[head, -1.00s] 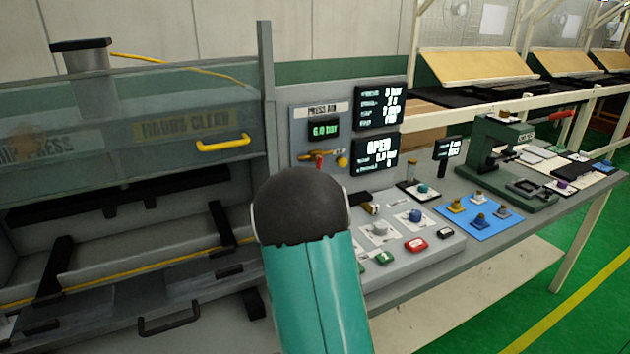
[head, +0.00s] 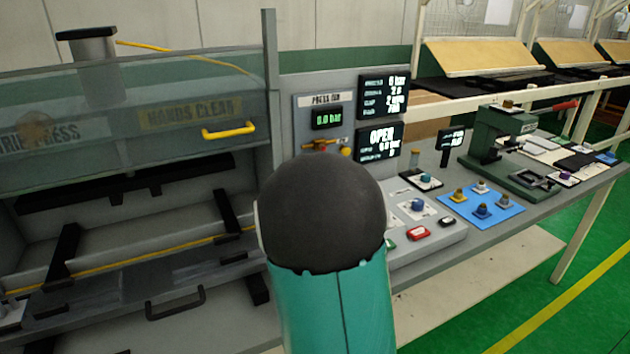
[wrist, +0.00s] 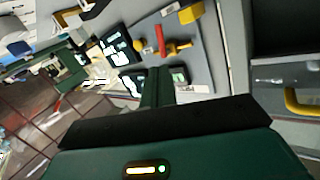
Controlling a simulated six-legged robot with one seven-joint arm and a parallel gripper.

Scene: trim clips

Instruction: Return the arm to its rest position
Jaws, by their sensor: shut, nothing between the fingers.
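My arm's teal link and round black joint (head: 322,212) fill the lower middle of the head view. My gripper is hidden in the head view. In the wrist view its dark green housing and black bar fill the bottom, and the dark green fingers (wrist: 157,84) stand together in the middle, shut and empty. Beyond them is the press's grey panel (wrist: 203,60), with a red-handled valve (wrist: 160,42) and yellow parts. The fingers appear apart from the panel, though the exact gap cannot be told.
The press's clear guard with a yellow handle (head: 229,131) is at the left. The gauge (head: 327,118) reads 0.0 bar and a screen (head: 380,141) reads OPEN. The bench at the right holds a blue mat (head: 482,205) with clips and a green hand press (head: 500,140).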

